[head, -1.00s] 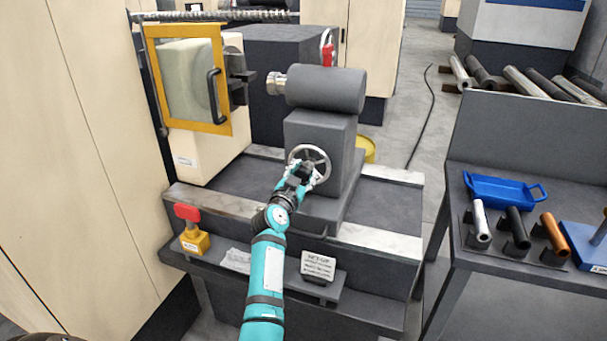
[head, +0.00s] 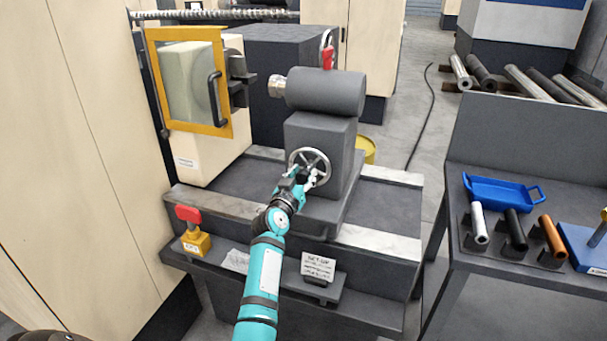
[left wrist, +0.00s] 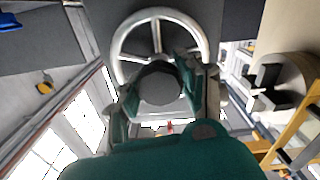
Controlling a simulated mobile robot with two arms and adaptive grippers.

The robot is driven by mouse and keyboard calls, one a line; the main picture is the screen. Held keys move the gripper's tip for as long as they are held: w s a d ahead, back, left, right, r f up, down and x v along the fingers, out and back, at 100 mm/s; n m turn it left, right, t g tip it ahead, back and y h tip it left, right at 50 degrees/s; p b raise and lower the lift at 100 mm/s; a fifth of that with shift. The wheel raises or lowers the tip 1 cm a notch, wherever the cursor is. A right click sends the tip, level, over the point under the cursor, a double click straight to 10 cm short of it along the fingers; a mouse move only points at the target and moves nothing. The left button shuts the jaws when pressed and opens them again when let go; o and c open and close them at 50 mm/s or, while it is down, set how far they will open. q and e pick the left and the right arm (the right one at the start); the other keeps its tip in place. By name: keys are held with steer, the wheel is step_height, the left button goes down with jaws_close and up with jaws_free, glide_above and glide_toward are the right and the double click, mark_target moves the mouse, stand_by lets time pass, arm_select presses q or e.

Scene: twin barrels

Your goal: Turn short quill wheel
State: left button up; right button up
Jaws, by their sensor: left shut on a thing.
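The short quill wheel (head: 309,152) is a silver spoked handwheel on the front of the grey tailstock block (head: 316,130). The grey quill barrel (head: 326,92) sits above it, with its bright quill end (head: 277,86) pointing left. In the left wrist view the wheel (left wrist: 158,20) fills the top middle. There the gripper's fingers (left wrist: 165,88) reach up to it, and its lower rim is partly hidden behind them. My right gripper is out of view.
A yellow-framed guard (head: 189,129) and chuck (head: 239,82) stand left of the quill. A red-topped key (head: 190,222) and a sign (head: 317,267) are on the front ledge. A side bench (head: 485,255) at right holds a blue tray (head: 500,192) and bars.

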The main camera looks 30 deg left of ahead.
arm_select(q)
steer(key=n+p, duration=0.1)
steer(key=n, duration=0.3)
steer(key=shift+n, duration=0.4)
steer(key=n+p, duration=0.1)
steer(key=n, duration=0.3)
steer(key=shift+n+p, duration=0.3)
steer(key=n+p, duration=0.1)
steer(key=n, duration=0.3)
steer(key=shift+a, duration=0.1)
steer(key=shift+f+n+p, duration=0.15)
steer(key=shift+n+p, duration=0.4)
steer(key=shift+n, duration=1.85)
steer(key=o, duration=1.2)
